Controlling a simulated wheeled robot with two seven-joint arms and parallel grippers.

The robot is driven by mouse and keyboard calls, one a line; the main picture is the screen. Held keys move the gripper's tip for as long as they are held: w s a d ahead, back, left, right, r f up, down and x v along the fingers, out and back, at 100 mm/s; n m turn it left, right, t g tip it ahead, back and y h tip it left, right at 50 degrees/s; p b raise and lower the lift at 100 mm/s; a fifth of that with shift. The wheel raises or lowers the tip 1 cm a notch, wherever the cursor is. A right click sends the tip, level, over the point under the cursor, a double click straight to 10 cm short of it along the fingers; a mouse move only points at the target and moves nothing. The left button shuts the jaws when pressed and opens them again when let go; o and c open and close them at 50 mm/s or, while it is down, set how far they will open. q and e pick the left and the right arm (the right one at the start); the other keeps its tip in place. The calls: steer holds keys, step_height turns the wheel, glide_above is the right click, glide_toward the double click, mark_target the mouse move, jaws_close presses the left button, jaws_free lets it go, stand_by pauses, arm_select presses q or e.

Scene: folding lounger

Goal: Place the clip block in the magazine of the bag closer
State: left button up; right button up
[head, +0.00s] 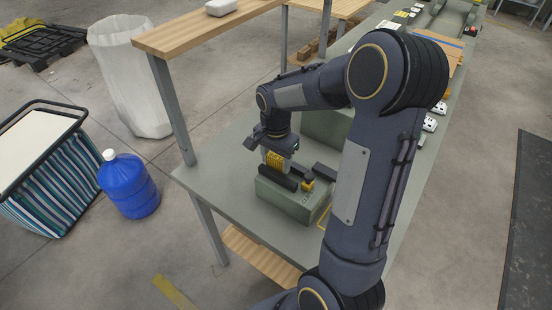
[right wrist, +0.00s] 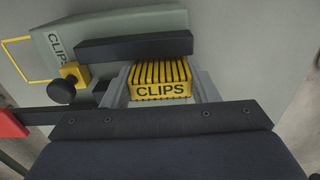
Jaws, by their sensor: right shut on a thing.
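The bag closer is a grey-green block (head: 287,203) on the table, with black bars, a yellow fitting and raised lettering. In the right wrist view its body (right wrist: 112,28) shows "CLIPS" lettering, a black bar (right wrist: 135,46) and a black knob (right wrist: 62,91). My right gripper (head: 276,160) points down over its far left part. In the right wrist view, my gripper's grey fingers (right wrist: 162,90) are shut on the yellow, ribbed clip block (right wrist: 160,92) marked CLIPS. The block is right beside the black bar; its underside is hidden, so I cannot tell whether it touches the closer. My left gripper is not in view.
A red-ended black lever (right wrist: 10,124) lies left in the wrist view. The table (head: 222,175) is clear left of the closer. A wooden shelf (head: 195,32) on grey posts stands above its far-left side. A blue water bottle (head: 129,188) stands on the floor.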

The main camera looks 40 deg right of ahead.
mark_target(276, 158)
steer(key=o, duration=1)
steer(key=shift+f, duration=0.1)
step_height(276, 158, up, 12)
steer(key=s+a+n+t+y, duration=0.1)
steer(key=s+a+n+t, duration=0.1)
steer(key=s+a+n, duration=0.2)
steer(key=s+a+f+n+t+y, duration=0.1)
steer(key=s+a+n, duration=0.3)
steer(key=s, duration=0.4)
steer(key=s+a+n+t+y, duration=0.1)
steer(key=s+a+n+t, duration=0.1)
steer(key=s+a+n, duration=0.3)
steer(key=shift+s+a+f+t+y, duration=0.3)
steer(key=shift+s+a+y, duration=0.15)
steer(key=shift+a, duration=0.15)
